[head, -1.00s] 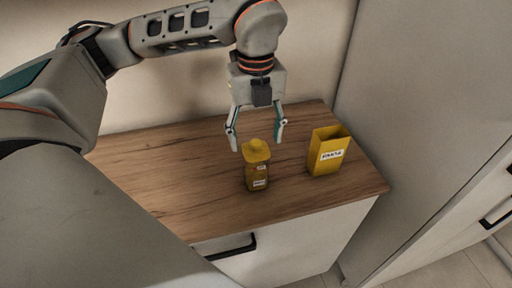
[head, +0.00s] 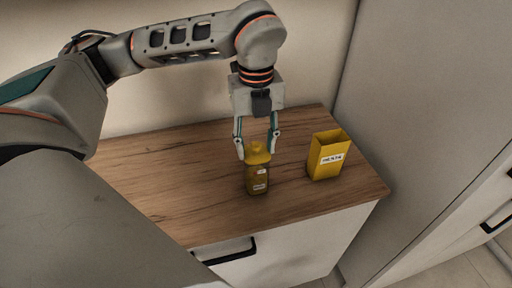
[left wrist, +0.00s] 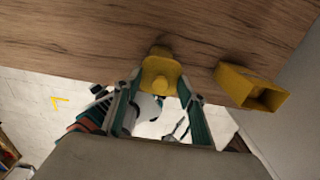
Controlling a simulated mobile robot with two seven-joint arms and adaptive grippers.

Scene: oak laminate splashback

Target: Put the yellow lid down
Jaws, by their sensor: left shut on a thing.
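The yellow lid (head: 257,153) sits on top of a yellowish jar (head: 257,181) with white labels, which stands upright on the wooden counter. My left gripper (head: 256,153) points down from above, with its fingers on either side of the lid, shut on it. In the left wrist view the lid (left wrist: 160,72) shows between the two fingers (left wrist: 158,98). The lid still appears to rest on the jar; I cannot tell if there is a gap. My right gripper is in neither view.
A yellow open-topped box (head: 327,155) with a white label stands to the right on the wooden counter (head: 190,180). The counter is bare to the left of the jar. A tall pale cabinet (head: 420,110) rises at the right.

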